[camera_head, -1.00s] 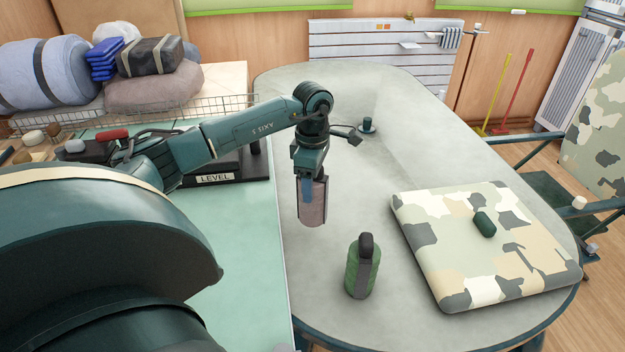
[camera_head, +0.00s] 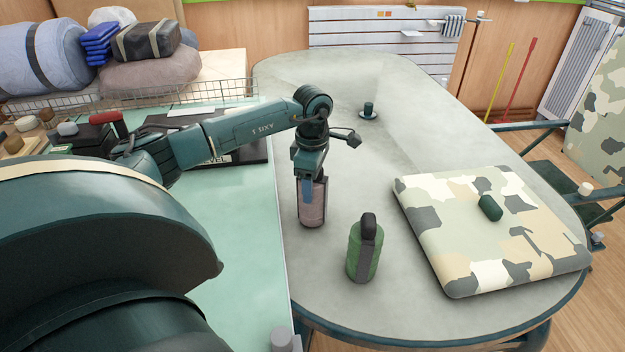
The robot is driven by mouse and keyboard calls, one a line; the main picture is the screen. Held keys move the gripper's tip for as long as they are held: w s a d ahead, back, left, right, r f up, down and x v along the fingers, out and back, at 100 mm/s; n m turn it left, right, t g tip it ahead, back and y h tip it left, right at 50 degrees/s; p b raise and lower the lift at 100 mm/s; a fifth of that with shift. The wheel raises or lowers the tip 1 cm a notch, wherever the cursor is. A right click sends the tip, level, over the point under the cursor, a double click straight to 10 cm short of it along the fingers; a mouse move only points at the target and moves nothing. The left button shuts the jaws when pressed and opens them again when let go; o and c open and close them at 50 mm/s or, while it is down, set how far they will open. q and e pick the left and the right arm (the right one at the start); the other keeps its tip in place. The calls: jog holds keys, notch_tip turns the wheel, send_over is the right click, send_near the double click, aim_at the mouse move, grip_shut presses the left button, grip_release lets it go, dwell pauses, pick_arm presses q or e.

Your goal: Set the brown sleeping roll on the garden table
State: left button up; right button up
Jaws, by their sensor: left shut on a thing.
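The brown sleeping roll (camera_head: 313,207) is a small pinkish-brown upright cylinder with dark side strips. My left gripper (camera_head: 308,190) points down and is shut on its upper part. The roll is over the left part of the grey garden table (camera_head: 330,275), with its lower end at or just above the top. I cannot tell whether it touches. My right gripper is not in view.
A green bottle-like roll (camera_head: 362,255) stands close in front, to the right. A camouflage cushion (camera_head: 465,250) with a dark green item (camera_head: 490,208) covers the table's right. A small dark stand (camera_head: 368,112) is farther back. A mint counter (camera_head: 245,250) adjoins at left.

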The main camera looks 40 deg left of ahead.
pick_arm(q)
jog(key=shift+f+b, duration=0.35)
jog(key=shift+f, duration=0.15)
dwell(0.3)
jog(key=o, duration=1.3)
jog(key=shift+c, duration=0.2)
notch_tip(320, 180, up, 13)
jog(key=shift+r, duration=0.1)
